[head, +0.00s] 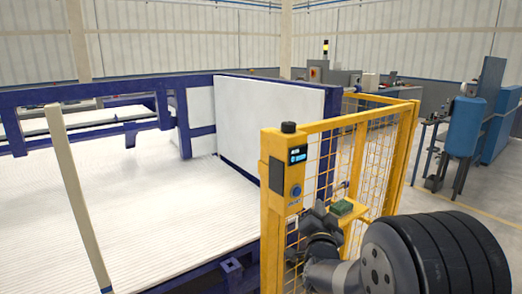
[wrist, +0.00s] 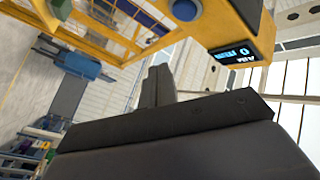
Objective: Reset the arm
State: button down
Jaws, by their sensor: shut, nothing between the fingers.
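My gripper (wrist: 158,88) is shut and empty in the wrist view, its dark fingers together and pointing up the picture. In the head view the dark end of my arm (head: 318,228) is in front of the yellow fence, just right of the yellow post (head: 272,215). The display (wrist: 236,52) also shows at the upper right of the wrist view, beyond the fingers. I cannot tell the exact gap between my gripper and the post.
A yellow mesh fence (head: 340,160) runs back from the post. A wide white ribbed bed (head: 150,225) in a blue frame (head: 90,92) fills the left. A beige upright bar (head: 76,196) stands before it. A blue machine (head: 466,125) is at right, with open floor (head: 480,190) before it.

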jog(key=shift+s+d+f+b, duration=0.1)
jog(key=shift+s+d+b, duration=0.2)
jog(key=shift+s+d, duration=0.3)
jog(key=shift+s+d+b, duration=0.25)
jog(key=shift+s+d, duration=0.15)
jog(key=shift+s, duration=0.35)
jog(key=shift+w+a, duration=0.1)
jog(key=w+a, duration=0.2)
jog(key=w, duration=0.1)
jog(key=w+a, duration=0.1)
jog(key=shift+w+a+f, duration=0.15)
jog(key=shift+w+f, duration=0.1)
jog(key=shift+w, duration=0.05)
jog(key=shift+w+b, duration=0.1)
jog(key=shift+b, duration=0.85)
